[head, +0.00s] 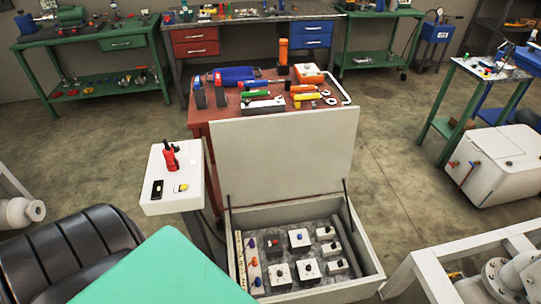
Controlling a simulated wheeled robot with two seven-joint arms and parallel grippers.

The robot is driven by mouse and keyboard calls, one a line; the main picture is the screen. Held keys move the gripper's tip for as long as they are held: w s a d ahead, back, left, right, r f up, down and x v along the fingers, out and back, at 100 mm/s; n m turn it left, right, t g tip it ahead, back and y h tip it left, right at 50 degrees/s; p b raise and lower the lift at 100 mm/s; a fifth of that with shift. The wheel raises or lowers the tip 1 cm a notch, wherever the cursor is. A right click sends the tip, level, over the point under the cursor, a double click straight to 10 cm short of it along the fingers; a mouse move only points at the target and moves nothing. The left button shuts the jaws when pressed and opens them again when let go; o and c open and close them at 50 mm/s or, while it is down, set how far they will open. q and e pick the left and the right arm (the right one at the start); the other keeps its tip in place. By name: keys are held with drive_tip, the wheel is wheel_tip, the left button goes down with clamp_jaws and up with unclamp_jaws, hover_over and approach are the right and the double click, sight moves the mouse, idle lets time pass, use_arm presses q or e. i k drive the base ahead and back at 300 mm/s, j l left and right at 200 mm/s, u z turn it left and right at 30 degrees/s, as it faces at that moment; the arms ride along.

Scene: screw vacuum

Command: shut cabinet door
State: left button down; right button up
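The cabinet (368,252) is a low white box in the lower middle of the head view, open at the top. Its door (280,150) is a flat pale panel, hinged along the box's far edge and standing raised, wide open. Thin dark struts show at both sides between door and box. Inside are several small switch boxes, with red, blue and black knobs or buttons. The near edge of the cabinet is partly cut off by the frame and by a teal surface. Neither of my grippers is in view.
A white control box (158,193) with a red-handled lever stands close left of the cabinet, beside a black seat (75,250). A teal surface (165,272) fills the lower left foreground. A red tool table (200,118) stands behind the door. White pipework (500,272) is at lower right.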

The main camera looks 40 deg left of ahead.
sight(266, 158)
drive_tip(key=k+j+z, duration=0.15)
drive_tip(key=j, duration=0.4)
drive_tip(key=k+j+z, duration=0.2)
drive_tip(key=k+j, duration=0.15)
drive_tip(key=j, duration=0.2)
drive_tip(key=k+j+z, duration=0.15)
drive_tip(key=k+j, duration=0.2)
drive_tip(key=j, duration=0.15)
drive_tip(key=k+j+z, duration=0.15)
drive_tip(key=k+j, duration=0.15)
drive_tip(key=j, duration=0.15)
drive_tip(key=j+z, duration=0.15)
drive_tip(key=j, duration=0.3)
drive_tip(key=k+j+z, duration=0.1)
drive_tip(key=j, duration=0.35)
drive_tip(key=j+z, duration=0.15)
drive_tip(key=j, duration=0.3)
drive_tip(key=k+j+z, duration=0.15)
drive_tip(key=j, duration=0.3)
drive_tip(key=k+j+z, duration=0.1)
drive_tip(key=j, duration=0.35)
drive_tip(key=k+j+z, duration=0.15)
drive_tip(key=j, duration=0.25)
